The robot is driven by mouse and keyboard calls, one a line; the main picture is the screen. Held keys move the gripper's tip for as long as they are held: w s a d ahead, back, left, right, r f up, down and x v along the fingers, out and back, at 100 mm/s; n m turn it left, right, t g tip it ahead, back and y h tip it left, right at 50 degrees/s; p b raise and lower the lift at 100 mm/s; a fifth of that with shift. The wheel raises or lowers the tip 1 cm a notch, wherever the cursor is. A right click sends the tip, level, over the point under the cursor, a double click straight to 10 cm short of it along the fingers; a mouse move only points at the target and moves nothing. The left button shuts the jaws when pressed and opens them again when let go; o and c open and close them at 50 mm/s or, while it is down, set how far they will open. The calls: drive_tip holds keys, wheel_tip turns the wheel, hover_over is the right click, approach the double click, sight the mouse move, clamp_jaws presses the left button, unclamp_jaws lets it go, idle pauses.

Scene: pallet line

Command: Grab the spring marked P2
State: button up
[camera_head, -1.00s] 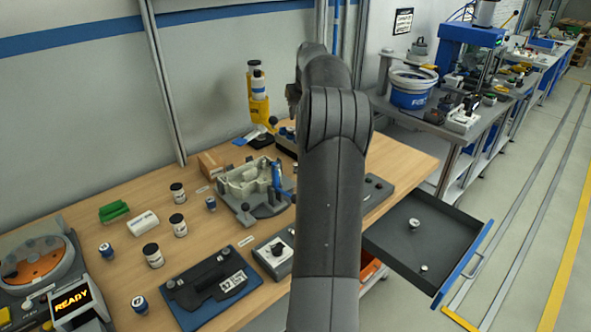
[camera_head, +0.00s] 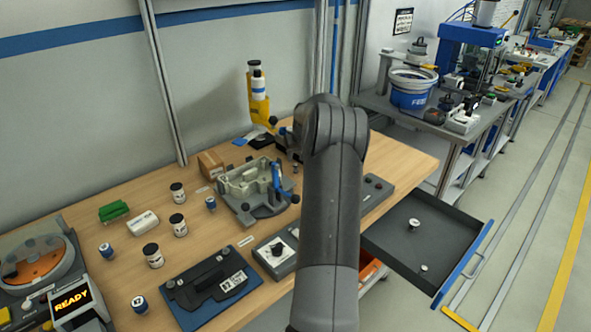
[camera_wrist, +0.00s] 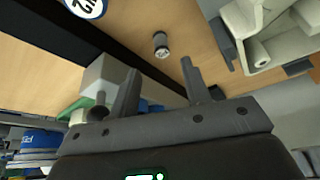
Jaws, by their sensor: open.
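Small blue-sided cylinders with pale marked tops stand on the bench in the head view: one at the front (camera_head: 139,305), one at the left (camera_head: 107,251) and one near the fixture (camera_head: 211,203). I cannot read P2 surely on any of them. In the wrist view, a white round top with a blue rim (camera_wrist: 84,4) is cut off by the upper edge; its turned marking seems to include a 2. A small grey cylinder with a pale marked end (camera_wrist: 161,46) lies ahead of the fingers. My gripper (camera_wrist: 160,78) is open and empty, apart from it. My arm hides the gripper in the head view.
A grey fixture (camera_head: 236,197) stands mid-bench. Dark-lidded jars (camera_head: 153,256), a green block (camera_head: 113,211) and a blue plate (camera_head: 235,288) are to the left and front. An open drawer (camera_head: 455,243) juts out at the right. Bare wood lies between the small items.

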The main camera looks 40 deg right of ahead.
sight(295, 165)
drive_tip(key=x, duration=0.4)
drive_tip(key=shift+a+f, duration=0.25)
drive_tip(key=shift+f, duration=0.1)
drive_tip(key=shift+c, duration=0.2)
clamp_jaws()
